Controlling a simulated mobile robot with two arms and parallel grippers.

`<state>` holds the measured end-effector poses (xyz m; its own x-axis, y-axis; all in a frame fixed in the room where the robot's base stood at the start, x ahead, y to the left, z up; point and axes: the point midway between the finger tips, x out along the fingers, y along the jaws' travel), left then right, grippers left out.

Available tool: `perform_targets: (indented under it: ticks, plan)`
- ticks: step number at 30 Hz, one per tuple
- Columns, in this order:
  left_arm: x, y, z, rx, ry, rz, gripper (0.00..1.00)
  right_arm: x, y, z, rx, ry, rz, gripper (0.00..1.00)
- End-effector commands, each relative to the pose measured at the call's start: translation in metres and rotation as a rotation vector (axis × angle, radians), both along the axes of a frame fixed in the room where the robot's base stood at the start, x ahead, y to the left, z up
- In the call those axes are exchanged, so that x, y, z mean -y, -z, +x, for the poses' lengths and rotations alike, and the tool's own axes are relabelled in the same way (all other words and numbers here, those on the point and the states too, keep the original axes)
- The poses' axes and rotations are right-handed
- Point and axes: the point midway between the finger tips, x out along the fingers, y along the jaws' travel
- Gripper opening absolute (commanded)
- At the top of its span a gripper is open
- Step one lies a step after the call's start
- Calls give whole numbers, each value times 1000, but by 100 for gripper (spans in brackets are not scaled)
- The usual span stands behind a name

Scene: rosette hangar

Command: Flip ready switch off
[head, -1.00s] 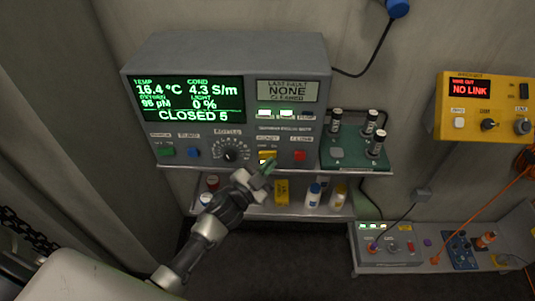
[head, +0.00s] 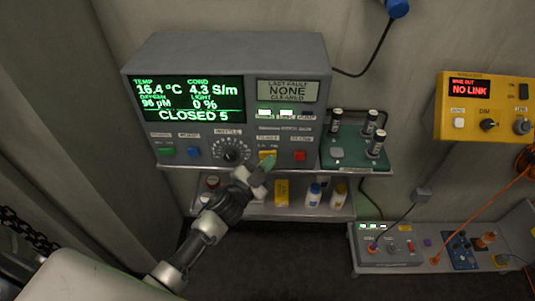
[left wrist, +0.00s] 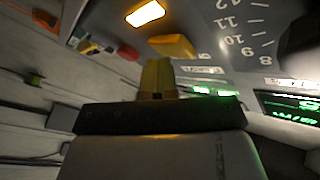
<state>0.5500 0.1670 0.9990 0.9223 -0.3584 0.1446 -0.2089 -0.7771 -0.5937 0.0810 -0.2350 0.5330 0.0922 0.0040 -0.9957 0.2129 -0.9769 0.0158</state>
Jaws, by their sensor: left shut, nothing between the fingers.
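A grey console (head: 225,55) stands on a shelf, with a row of controls along its lower front. A yellow control (head: 267,155), possibly the ready switch, sits between the dial and a red button; its label is too small to read. In the left wrist view the yellow piece (left wrist: 172,46) lies just beyond my fingertips, beside a lit amber-white lamp (left wrist: 145,13). My left gripper (head: 265,165) is shut and empty, its green-tinted tip just below and in front of the yellow control. I cannot tell whether it touches. It also shows in the left wrist view (left wrist: 157,78). My right gripper is out of view.
A red button (head: 300,156) is close right of the yellow control; the dial (head: 230,149) is close left. A rack of capped vials (head: 352,148) stands right of the console. Bottles (head: 313,194) sit on the shelf below. A yellow box (head: 484,107) hangs right.

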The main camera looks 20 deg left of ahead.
Motion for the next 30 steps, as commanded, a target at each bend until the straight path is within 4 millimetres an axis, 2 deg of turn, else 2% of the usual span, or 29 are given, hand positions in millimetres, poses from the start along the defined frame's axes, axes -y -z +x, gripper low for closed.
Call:
perform_targets:
  ticks: [30]
  plan:
    - [-7,-4,11,7,-9,1,0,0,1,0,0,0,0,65]
